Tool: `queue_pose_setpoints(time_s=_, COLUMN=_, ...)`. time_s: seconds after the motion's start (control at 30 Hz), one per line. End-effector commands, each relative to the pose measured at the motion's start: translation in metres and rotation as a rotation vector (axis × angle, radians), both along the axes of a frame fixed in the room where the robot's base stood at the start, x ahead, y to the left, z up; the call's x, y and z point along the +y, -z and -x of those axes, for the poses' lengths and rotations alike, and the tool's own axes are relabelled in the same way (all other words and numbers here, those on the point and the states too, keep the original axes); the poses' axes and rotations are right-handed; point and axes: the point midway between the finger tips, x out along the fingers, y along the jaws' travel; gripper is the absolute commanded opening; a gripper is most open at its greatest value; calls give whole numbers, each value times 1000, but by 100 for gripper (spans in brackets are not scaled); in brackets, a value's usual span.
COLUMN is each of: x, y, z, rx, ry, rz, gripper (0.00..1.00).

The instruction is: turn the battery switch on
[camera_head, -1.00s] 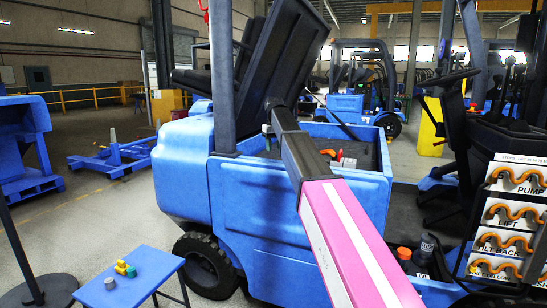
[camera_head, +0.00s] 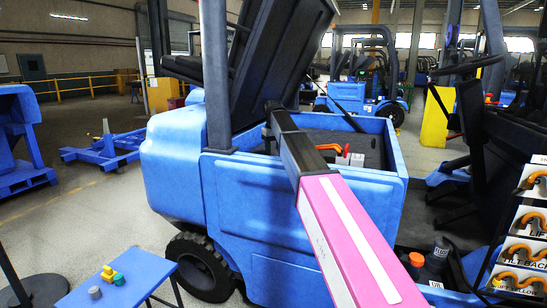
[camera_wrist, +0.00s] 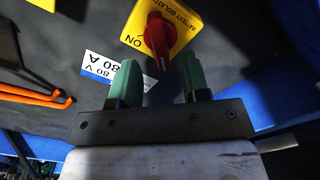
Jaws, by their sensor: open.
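The battery switch is a red rotary knob (camera_wrist: 156,36) on a yellow plate (camera_wrist: 181,22) lettered "BATTERY ISOLATOR", at the top of the wrist view. Its grip runs roughly up and down in the picture, and "ON" is printed to its left. My gripper (camera_wrist: 160,80) is open, with its two green fingertips apart just below the knob and nothing between them. The knob's lower end points toward the gap. In the head view my pink and black arm reaches into the open compartment of the blue truck (camera_head: 255,195); I cannot make out the switch there.
An orange bar (camera_wrist: 35,97) lies left of the gripper in the wrist view. A white label (camera_wrist: 105,68) is near the left finger. The compartment's raised cover (camera_head: 275,55) stands behind my arm. A blue table (camera_head: 120,280) with small blocks is at front left.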

Motion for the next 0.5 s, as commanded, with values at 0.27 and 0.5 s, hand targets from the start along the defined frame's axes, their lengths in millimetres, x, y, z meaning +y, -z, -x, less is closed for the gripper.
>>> queue_pose_setpoints(time_s=0.27, x=0, y=33, z=0, rx=0, ry=0, rz=0, gripper=43)
queue_pose_setpoints(time_s=0.5, x=0, y=39, z=0, rx=-1, ry=0, rz=0, gripper=43)
